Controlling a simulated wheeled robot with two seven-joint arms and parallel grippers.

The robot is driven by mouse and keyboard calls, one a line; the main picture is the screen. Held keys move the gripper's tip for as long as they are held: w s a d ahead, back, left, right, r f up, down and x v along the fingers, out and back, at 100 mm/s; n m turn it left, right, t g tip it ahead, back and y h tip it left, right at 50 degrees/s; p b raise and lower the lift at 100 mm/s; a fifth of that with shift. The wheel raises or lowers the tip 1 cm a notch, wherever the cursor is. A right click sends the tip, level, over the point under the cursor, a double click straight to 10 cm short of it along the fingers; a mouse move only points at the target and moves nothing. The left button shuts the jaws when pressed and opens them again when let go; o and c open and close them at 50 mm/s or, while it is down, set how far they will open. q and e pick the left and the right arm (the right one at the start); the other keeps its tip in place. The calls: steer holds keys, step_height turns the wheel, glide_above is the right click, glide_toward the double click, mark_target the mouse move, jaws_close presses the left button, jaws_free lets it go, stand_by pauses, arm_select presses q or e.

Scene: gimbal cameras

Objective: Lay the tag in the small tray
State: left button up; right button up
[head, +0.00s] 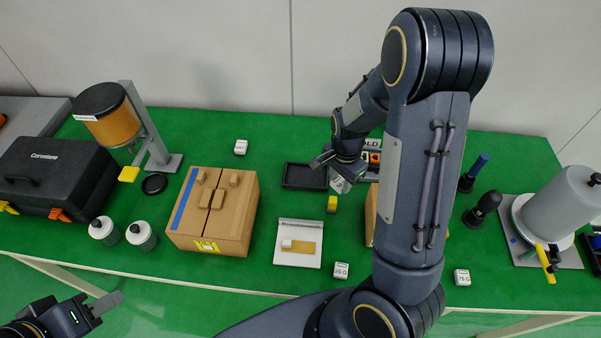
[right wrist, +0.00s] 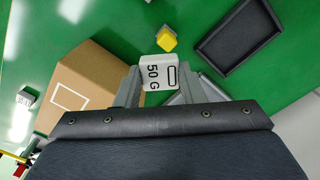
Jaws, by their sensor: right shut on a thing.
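The small tray (head: 305,177) is black, shallow and empty, and lies on the green table in the head view. It also shows at the upper right of the right wrist view (right wrist: 238,42). My right gripper (head: 337,172) is beside the tray's right end. It is shut on a white piece marked 50 G (right wrist: 158,73), which I take to be the tag. In the head view the gripper partly hides this piece (head: 339,185). My left gripper (head: 103,304) is at the lower left, off the table's front edge. Its finger opening cannot be made out.
A cardboard box (head: 213,210) is to the left, and another (right wrist: 88,85) is partly hidden by my right arm. A white panel (head: 299,231) and several white cubes lie around.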

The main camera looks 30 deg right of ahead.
steer(key=w+f, duration=0.4)
steer(key=w, duration=0.3)
steer(key=b, duration=0.5)
glide_above(315, 178)
steer(key=f, duration=0.5)
steer(key=shift+s, duration=0.35)
steer(key=shift+w+f, duration=0.3)
steer(key=shift+f, duration=0.2)
steer(key=shift+w+f+b, duration=0.1)
steer(key=shift+f+b, duration=0.85)
steer(key=shift+f, duration=0.5)
steer(key=shift+f, duration=0.25)
steer(key=o, duration=0.7)
steer(key=shift+c, duration=0.2)
